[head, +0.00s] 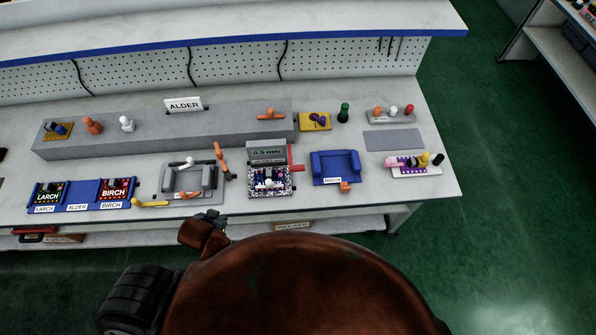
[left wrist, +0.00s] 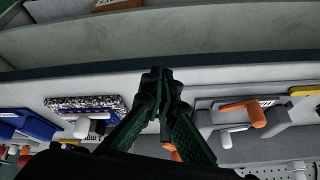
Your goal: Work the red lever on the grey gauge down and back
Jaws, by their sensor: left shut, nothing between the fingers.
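The grey gauge (head: 266,145) stands on the bench behind a speckled board (head: 270,181), and its face reads 0.5 mm. The red lever (head: 291,155) is at the gauge's right side and looks raised. In the left wrist view my left gripper (left wrist: 163,85) is shut and empty, its dark fingertips together. That view is upside down, with the speckled board (left wrist: 85,104) left of the fingers and a grey fixture right of them. The red lever cannot be made out there. My right gripper is in neither view.
Left of the gauge is a grey fixture (head: 192,184) with orange handles. Right of it is a blue cradle (head: 336,169). Blue trays (head: 85,189) stand at left. A bare grey plate (head: 394,140) lies at right.

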